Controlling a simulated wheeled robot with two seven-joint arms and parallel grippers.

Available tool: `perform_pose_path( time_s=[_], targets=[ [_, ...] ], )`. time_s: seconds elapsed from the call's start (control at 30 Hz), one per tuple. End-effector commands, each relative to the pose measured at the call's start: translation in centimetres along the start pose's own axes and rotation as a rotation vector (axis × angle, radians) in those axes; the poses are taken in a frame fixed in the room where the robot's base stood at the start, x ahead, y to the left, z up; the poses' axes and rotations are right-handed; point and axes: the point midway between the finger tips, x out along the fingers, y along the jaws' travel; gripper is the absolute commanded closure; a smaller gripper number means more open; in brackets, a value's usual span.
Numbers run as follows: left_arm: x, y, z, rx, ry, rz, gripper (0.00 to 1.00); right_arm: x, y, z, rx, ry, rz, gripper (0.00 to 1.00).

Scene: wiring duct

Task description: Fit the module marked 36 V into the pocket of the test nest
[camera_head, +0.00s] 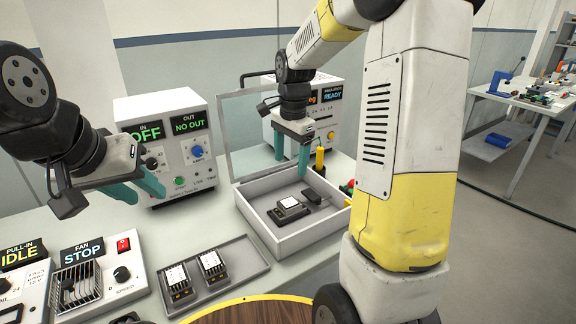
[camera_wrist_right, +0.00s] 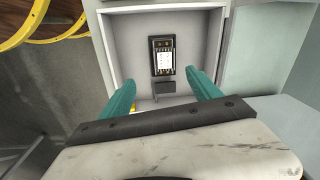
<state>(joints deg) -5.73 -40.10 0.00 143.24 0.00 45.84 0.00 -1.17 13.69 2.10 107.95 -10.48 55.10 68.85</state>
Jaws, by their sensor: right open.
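A white open-topped box (camera_head: 258,222) with a raised clear lid stands at the centre. On its floor lies a dark module with a white label (camera_head: 289,206), also in the right wrist view (camera_wrist_right: 162,62). I cannot read its marking or tell whether it sits in a pocket. A dark grey block (camera_head: 311,195) is beside it. Two more labelled modules, one left (camera_head: 177,283) and one right (camera_head: 212,266), stand in a grey tray; their markings are unreadable. My right gripper (camera_head: 292,160) is open and empty above the box. My left gripper (camera_head: 139,189) is open and empty at left.
A power supply (camera_head: 162,110) reading OFF and an insulation tester (camera_head: 333,120) reading READY stand behind. Fan (camera_head: 75,285) and pull-in (camera_head: 20,285) units stand front left. The raised lid (camera_head: 247,130) is close to my right arm. A round yellow-edged wooden surface (camera_head: 250,312) is in front.

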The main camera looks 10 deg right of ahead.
Motion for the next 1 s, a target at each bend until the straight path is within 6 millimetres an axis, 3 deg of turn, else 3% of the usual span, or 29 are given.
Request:
perform_pose_path(
  time_s=[0.03,0.2,0.4,0.5,0.67,1.0],
  targets=[
    [0.0,0.0,0.0,0.000,0.000,0.000,0.64,-2.2,1.3,0.8,-0.074,0.013,-0.042,0.28],
    [0.0,0.0,0.0,0.000,0.000,0.000,0.64,-7.4,6.0,4.2,-0.383,0.072,-0.170,0.28],
    [0.0,0.0,0.0,0.000,0.000,0.000,0.64,-10.7,11.8,8.4,-0.736,0.186,-0.300,0.28],
    [0.0,0.0,0.0,0.000,0.000,0.000,0.64,-11.2,14.2,10.1,-0.881,0.249,-0.347,0.28],
    [0.0,0.0,0.0,0.000,0.000,0.000,0.64,-11.2,16.3,11.8,-1.031,0.323,-0.389,0.28],
    [0.0,0.0,0.0,0.000,0.000,0.000,0.64,-11.2,16.9,12.3,-1.084,0.347,-0.399,0.28]
  ],
)
